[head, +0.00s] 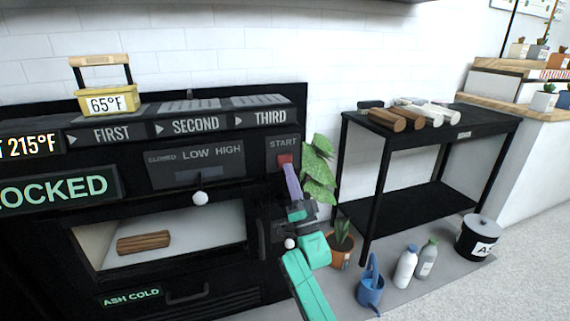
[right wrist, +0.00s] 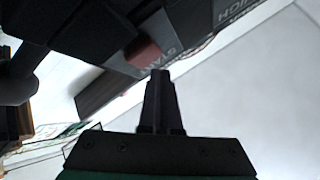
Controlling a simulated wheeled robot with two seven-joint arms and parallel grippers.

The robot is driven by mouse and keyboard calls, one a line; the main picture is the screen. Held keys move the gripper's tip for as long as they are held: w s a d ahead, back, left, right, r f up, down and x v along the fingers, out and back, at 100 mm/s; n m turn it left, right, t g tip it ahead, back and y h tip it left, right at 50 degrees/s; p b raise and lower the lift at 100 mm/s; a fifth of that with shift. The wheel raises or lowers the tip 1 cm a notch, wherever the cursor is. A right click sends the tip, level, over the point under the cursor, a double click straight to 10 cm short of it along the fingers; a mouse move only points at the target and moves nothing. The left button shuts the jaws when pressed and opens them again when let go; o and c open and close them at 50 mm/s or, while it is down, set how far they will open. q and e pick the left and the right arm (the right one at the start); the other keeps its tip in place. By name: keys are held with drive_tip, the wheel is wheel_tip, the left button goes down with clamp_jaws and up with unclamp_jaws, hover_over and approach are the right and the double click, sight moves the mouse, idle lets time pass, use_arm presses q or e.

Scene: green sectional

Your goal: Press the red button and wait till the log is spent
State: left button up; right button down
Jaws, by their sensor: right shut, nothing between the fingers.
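The red button (head: 285,160) sits under the word START on the black stove panel, and it also shows in the right wrist view (right wrist: 143,50). My right gripper (head: 288,169) is shut and empty, its fingertips at the button's lower edge; I cannot tell whether they touch it. Its closed fingers (right wrist: 160,76) show just right of the button in the wrist view. A brown log (head: 143,243) lies whole inside the stove's lit chamber, behind the window. My left gripper is not in view.
A green sign (head: 60,193) reads "OCKED", its start cut off. A white slider knob (head: 200,198) sits below CLOSED, LOW, HIGH. A label reads ASH COLD (head: 131,296). A potted plant (head: 341,245), blue watering can (head: 370,285) and black table (head: 430,125) with logs stand right.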

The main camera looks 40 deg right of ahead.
drive_tip(key=shift+w, duration=0.1)
idle(0.3)
drive_tip(key=shift+w+d, duration=0.15)
drive_tip(key=shift+w, duration=0.15)
drive_tip(key=shift+w+d+b, duration=0.2)
drive_tip(key=shift+w+b, duration=0.35)
idle(0.6)
drive_tip(key=shift+y, duration=0.3)
drive_tip(key=shift+s+a+r+p, duration=0.15)
drive_tip(key=shift+s+a+p, duration=0.1)
drive_tip(key=shift+s+p, duration=0.5)
drive_tip(key=shift+s+a, duration=0.1)
drive_tip(key=shift+s, duration=0.1)
